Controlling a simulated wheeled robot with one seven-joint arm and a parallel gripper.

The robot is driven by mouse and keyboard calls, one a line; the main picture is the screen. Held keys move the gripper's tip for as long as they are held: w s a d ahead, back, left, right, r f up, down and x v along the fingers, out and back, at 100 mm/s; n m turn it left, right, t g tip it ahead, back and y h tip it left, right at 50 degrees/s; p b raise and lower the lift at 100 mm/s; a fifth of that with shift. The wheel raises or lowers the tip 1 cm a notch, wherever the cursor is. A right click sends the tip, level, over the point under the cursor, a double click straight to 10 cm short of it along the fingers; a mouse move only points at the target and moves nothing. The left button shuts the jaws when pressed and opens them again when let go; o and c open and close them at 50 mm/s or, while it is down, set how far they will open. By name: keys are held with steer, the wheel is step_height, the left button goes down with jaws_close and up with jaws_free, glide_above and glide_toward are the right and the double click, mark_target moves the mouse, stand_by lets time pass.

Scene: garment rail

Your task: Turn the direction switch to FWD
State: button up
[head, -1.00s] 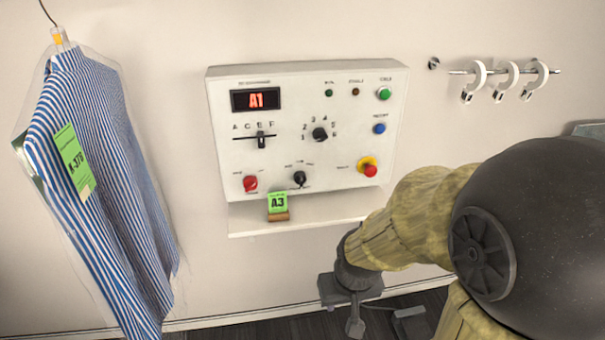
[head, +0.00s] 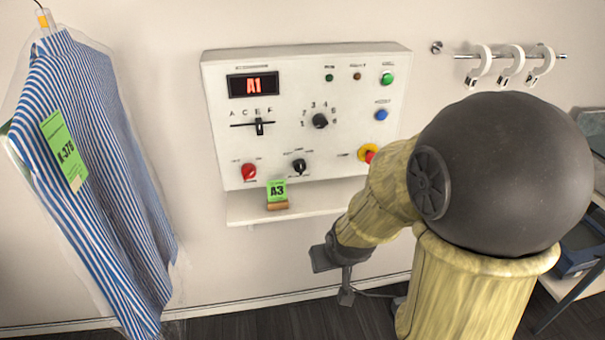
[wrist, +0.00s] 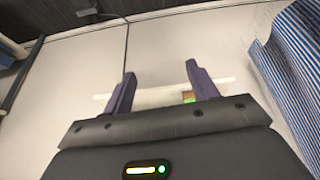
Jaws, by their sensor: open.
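The white control panel (head: 305,120) is on the wall, with a display reading A1. A black rotary knob (head: 299,165) sits low in its middle with small labels around it, too small to read; it looks like the direction switch. Its pointer setting cannot be told. My gripper (wrist: 160,72) is open and empty in the wrist view, its two purple fingers apart. In the head view its dark hand is below and right of the panel, lower than the shelf, clear of the knob. The wrist view does not show the panel face.
A shelf (head: 245,208) below the panel holds a green A3 tag (head: 277,190). A red switch (head: 249,171), another black dial (head: 320,121), a slider (head: 259,128) and the emergency button (head: 368,153) are nearby. A bagged striped shirt (head: 95,170) hangs left. Rail hooks (head: 511,66) are right.

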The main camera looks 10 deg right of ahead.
steer(key=w+d+n+t+y+b, duration=0.1)
steer(key=w+n+t+b, duration=0.1)
steer(key=w+t, duration=1.1)
steer(key=w+b, duration=0.1)
steer(key=w, duration=0.3)
steer(key=shift+w+f+b, duration=0.2)
steer(key=shift+f+b, duration=0.05)
steer(key=shift+b, duration=0.15)
steer(key=shift+d, duration=0.1)
steer(key=p, duration=0.5)
glide_toward(302, 170)
steer(key=w, duration=0.9)
steer(key=shift+w+a+f, duration=0.1)
steer(key=shift+w+a, duration=0.25)
